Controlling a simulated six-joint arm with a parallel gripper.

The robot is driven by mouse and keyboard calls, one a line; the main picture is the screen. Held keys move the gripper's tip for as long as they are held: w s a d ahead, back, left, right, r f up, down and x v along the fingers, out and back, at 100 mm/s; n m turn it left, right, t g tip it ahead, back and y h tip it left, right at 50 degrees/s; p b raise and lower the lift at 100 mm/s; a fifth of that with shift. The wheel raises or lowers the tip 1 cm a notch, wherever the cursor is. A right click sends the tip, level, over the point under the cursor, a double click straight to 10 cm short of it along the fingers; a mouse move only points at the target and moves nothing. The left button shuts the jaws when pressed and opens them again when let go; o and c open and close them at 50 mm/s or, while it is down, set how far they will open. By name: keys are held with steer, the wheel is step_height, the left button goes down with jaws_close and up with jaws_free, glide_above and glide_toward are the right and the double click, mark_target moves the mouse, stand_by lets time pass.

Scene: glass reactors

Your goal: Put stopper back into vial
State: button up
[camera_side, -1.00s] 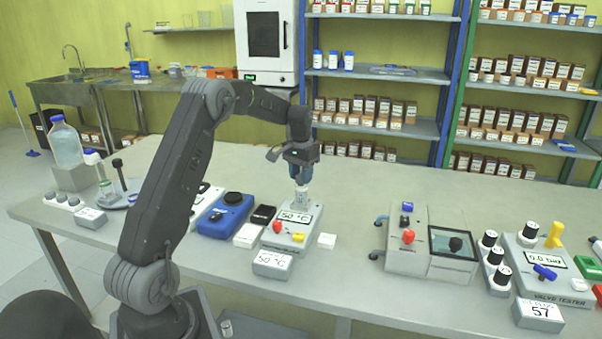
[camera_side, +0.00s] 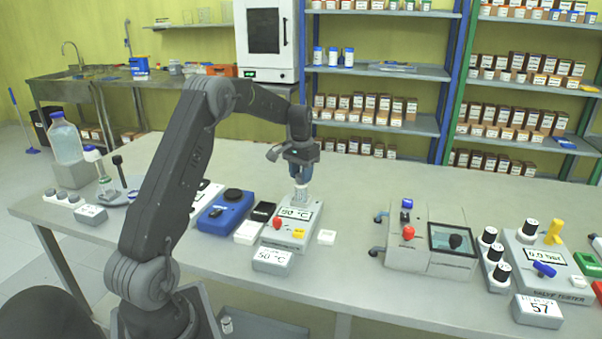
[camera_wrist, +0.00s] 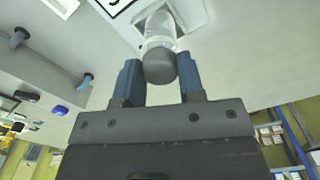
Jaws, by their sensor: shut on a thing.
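A small clear vial (camera_side: 301,191) stands upright at the back of the grey heating device (camera_side: 284,240) with the "50 °C" display. It also shows in the wrist view (camera_wrist: 159,25), standing in a pale square holder. A dark grey stopper (camera_wrist: 160,68) sits at the vial's mouth, in line with it; I cannot tell how deep it is seated. My gripper (camera_side: 300,178) points down right above the vial. In the wrist view my gripper's blue fingers (camera_wrist: 157,80) are on either side of the stopper, shut on it. In the side view the fingers hide the stopper.
Left of the heater are a blue device (camera_side: 225,213) and a round stand (camera_side: 122,190) with a blue-capped vial. To the right stand a grey box with a dark window (camera_side: 453,240) and a valve tester (camera_side: 540,262). The table between heater and grey box is mostly clear.

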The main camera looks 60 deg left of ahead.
steer(key=o, duration=1.3)
steer(key=shift+o, duration=0.2)
steer(key=shift+r, duration=0.1)
steer(key=shift+r, duration=3.45)
